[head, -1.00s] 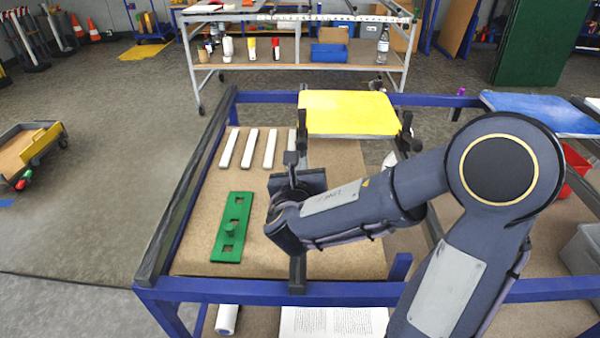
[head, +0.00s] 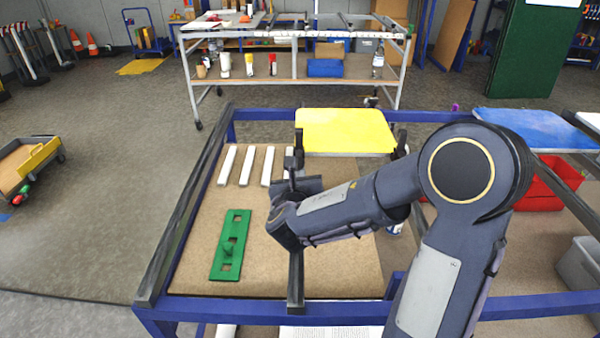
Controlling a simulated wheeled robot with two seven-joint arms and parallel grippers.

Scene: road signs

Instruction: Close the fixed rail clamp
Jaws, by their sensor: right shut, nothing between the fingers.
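A dark rail (head: 296,272) runs front to back along the brown work board. My right gripper (head: 292,172) is over the far part of this rail, near the left front corner of the yellow plate. It is shut and holds nothing. A small dark upright part (head: 299,142) stands at the yellow plate's left edge, and another dark clamp-like part (head: 401,140) stands at its right edge. I cannot tell which is the fixed rail clamp or whether it is closed. My gripper and forearm cover part of the rail. My left gripper is not in view.
The yellow plate (head: 345,131) lies at the back of the blue frame (head: 230,131). A blue plate (head: 540,130) and a red bin (head: 545,188) are at right.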

